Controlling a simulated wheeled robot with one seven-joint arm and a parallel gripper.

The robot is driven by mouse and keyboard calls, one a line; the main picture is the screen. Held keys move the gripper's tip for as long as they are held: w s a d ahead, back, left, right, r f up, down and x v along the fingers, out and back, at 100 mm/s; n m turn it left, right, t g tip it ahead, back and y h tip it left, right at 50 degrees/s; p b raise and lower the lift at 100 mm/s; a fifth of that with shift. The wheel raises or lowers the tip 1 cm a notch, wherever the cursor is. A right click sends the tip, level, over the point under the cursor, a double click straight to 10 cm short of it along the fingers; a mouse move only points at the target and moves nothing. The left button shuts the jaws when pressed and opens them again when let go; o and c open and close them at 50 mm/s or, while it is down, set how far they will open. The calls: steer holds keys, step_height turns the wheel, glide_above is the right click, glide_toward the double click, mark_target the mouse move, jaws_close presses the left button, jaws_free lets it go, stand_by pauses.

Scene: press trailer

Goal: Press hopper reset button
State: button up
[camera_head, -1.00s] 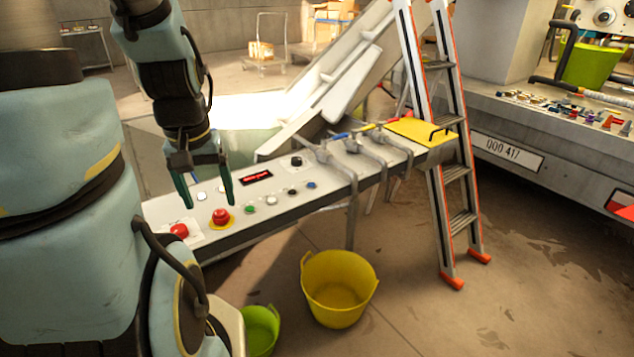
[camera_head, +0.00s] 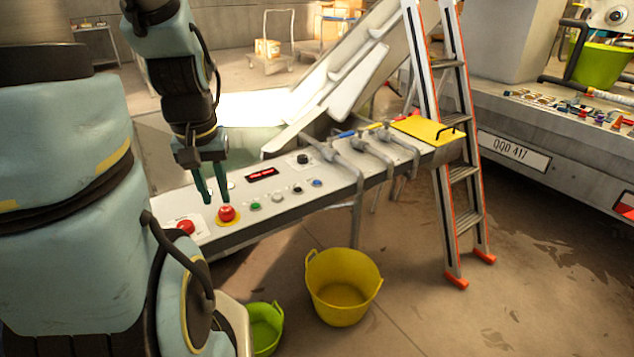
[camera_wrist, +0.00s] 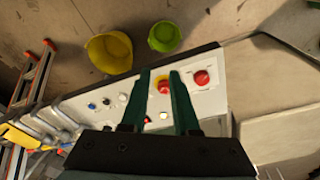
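The control panel (camera_head: 345,196) carries several buttons; I cannot read which is the hopper reset. A red mushroom button (camera_head: 227,213) on a yellow disc lies just below my gripper (camera_head: 215,203). In the wrist view this red button (camera_wrist: 164,87) shows between the fingertips; contact cannot be told. A second red button (camera_head: 186,227) sits left of it. To the right are a green button (camera_head: 255,207), a white one (camera_head: 277,198), a dark one (camera_head: 297,189) and a blue one (camera_head: 317,183). My gripper is partly open and empty. In the wrist view the green button is hidden.
A red display (camera_head: 262,174) and a black knob (camera_head: 303,159) are at the panel's back. Levers (camera_head: 338,160) stand to the right, before a ladder (camera_head: 452,130). A yellow tub (camera_head: 343,290) and a green tub (camera_head: 264,325) stand on the floor in front.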

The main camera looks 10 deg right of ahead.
jaws_close()
stand_by(1.0)
